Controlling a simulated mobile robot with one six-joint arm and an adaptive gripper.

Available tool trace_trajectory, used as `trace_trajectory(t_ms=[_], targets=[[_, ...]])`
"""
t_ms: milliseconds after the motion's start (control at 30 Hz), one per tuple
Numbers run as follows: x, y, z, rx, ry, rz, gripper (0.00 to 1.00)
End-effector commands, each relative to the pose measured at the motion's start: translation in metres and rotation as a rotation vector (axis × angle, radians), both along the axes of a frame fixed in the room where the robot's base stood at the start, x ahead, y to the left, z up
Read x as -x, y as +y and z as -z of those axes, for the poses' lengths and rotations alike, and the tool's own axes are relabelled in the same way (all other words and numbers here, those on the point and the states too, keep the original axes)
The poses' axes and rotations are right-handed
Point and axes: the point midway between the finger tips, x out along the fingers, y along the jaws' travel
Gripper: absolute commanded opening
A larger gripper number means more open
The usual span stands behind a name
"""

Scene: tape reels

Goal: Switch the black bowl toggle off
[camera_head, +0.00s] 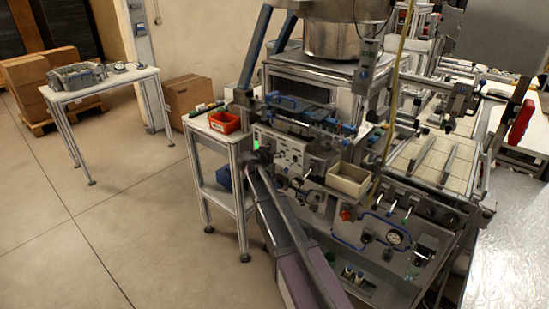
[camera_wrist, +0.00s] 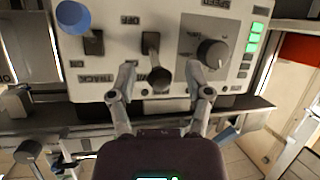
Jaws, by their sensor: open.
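The black bowl toggle (camera_wrist: 160,79) is a dark round-tipped lever on a pale control panel (camera_wrist: 185,20). In the wrist view the panel's lettering is upside down. The lever leans down in the picture, away from the OFF mark above it and toward the panel's lower edge. My gripper (camera_wrist: 162,75) is open, its two fingers on either side of the black tip with gaps. I cannot tell whether either finger touches it. In the head view my gripper (camera_head: 258,157) is at the left end of the panel and hides the toggle there.
A blue-tipped toggle (camera_wrist: 73,16) stands left of the black one, leaning up. A round speed knob (camera_wrist: 212,53) sits close to the right finger, with green lights (camera_wrist: 256,38) beyond. A red bin (camera_head: 225,121) stands on a side table left of the machine. Open floor lies left.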

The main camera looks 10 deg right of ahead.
Motion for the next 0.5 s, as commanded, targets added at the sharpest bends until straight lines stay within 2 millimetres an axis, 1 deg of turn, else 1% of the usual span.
trace_trajectory(t_ms=[367,400,467,500], targets=[[-0.002,-0.0019,0.0009,0.0,0.0,0.0,0.65],[-0.002,-0.0019,0.0009,0.0,0.0,0.0,0.53],[-0.002,-0.0018,0.0008,0.0,0.0,0.0,0.35],[-0.002,-0.0018,0.0008,0.0,0.0,0.0,0.23]])
